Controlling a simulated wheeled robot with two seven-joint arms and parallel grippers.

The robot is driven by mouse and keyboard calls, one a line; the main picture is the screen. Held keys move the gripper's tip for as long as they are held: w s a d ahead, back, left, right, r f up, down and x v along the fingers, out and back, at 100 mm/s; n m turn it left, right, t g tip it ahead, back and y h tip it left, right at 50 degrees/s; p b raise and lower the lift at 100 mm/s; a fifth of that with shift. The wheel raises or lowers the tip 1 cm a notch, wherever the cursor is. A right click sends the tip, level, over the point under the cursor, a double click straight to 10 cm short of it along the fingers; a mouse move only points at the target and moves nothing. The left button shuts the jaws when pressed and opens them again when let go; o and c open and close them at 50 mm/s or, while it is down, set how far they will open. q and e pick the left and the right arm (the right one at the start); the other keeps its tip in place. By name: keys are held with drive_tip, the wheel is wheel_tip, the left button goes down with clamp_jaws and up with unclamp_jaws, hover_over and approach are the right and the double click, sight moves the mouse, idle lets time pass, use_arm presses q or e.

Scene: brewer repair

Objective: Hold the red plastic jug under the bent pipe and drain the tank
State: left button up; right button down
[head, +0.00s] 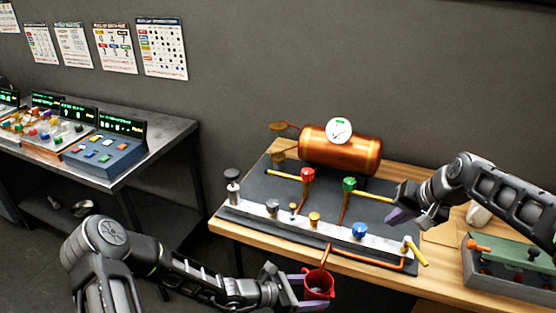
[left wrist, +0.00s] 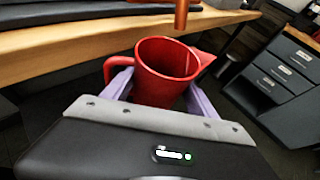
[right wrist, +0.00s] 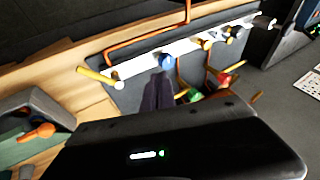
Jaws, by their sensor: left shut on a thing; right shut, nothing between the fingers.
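The red plastic jug (head: 319,285) is upright in front of the bench's front edge, just under the end of the bent copper pipe (head: 325,256). My left gripper (head: 303,290) is shut on the jug; its purple fingers clasp the jug's sides in the left wrist view (left wrist: 160,85). The pipe's end (left wrist: 181,14) shows above the jug's rim there. The copper tank (head: 341,150) with a round white gauge (head: 339,130) lies at the back of the bench. My right gripper (head: 400,218) is shut and empty above the board, near the blue knob (head: 359,230) and the yellow lever (head: 416,252).
The board carries a red valve (head: 308,174), a green valve (head: 350,184) and several knobs along a white rail (head: 290,220). A green toolbox (head: 508,262) stands at the bench's right. A table with control panels (head: 104,145) is at the left.

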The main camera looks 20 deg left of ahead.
drive_tip(key=d+h, duration=0.3)
drive_tip(key=d, duration=0.4)
drive_tip(key=shift+s+d+f+g, duration=0.25)
drive_tip(key=shift+d+f+g, duration=0.1)
drive_tip(key=shift+f+g, duration=0.1)
drive_tip(key=shift+f, duration=0.1)
drive_tip(key=shift+f, duration=2.45)
drive_tip(key=shift+f, duration=0.1)
drive_tip(key=shift+f, duration=2.25)
